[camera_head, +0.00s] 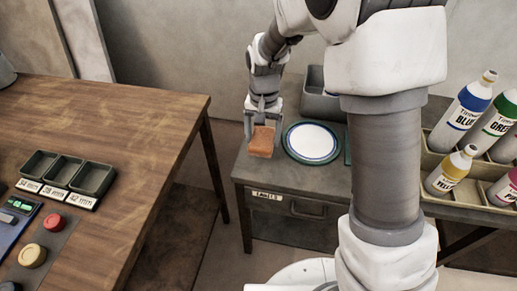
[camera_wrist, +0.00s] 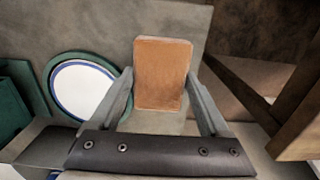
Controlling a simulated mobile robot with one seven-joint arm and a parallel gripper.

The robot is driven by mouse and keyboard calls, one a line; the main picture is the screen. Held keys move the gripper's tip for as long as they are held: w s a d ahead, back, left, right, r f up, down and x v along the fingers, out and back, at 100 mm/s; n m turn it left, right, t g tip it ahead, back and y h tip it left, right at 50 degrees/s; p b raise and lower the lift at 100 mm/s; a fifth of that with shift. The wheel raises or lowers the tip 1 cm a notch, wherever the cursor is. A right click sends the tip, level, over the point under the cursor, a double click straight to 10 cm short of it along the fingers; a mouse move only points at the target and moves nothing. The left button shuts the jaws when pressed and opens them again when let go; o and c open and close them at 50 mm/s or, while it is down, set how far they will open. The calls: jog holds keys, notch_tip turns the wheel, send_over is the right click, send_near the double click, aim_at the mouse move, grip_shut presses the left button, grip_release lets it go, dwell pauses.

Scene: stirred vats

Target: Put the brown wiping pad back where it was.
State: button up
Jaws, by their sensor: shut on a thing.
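The brown wiping pad (camera_head: 261,142) is held in my gripper (camera_head: 262,119) at the left end of the grey table (camera_head: 274,172). In the wrist view the pad (camera_wrist: 162,74) stands between the two fingers of my gripper (camera_wrist: 163,98), which are shut on it. I cannot tell whether the pad touches the table top or hangs just above it. A white plate with a blue rim (camera_head: 312,142) lies on a green round mat just right of the pad; the plate also shows in the wrist view (camera_wrist: 84,88).
A grey bin (camera_head: 320,106) stands behind the plate. Paint bottles (camera_head: 465,105) stand in a rack at the right. A wooden table (camera_head: 140,125) with a three-part tray (camera_head: 68,174) and buttons is at the left, across a gap. A labelled drawer (camera_head: 290,205) is in the grey table's front.

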aim_at(259, 146)
jog(key=shift+w+a+f, duration=0.1)
jog(key=shift+a+f, duration=0.35)
jog(key=shift+a, duration=0.15)
jog(key=shift+f+b, duration=0.75)
jog(key=shift+f, duration=1.15)
jog(key=shift+f, duration=0.2)
jog(key=o, duration=1.2)
jog(key=shift+c, duration=0.2)
jog(key=shift+r, duration=0.15)
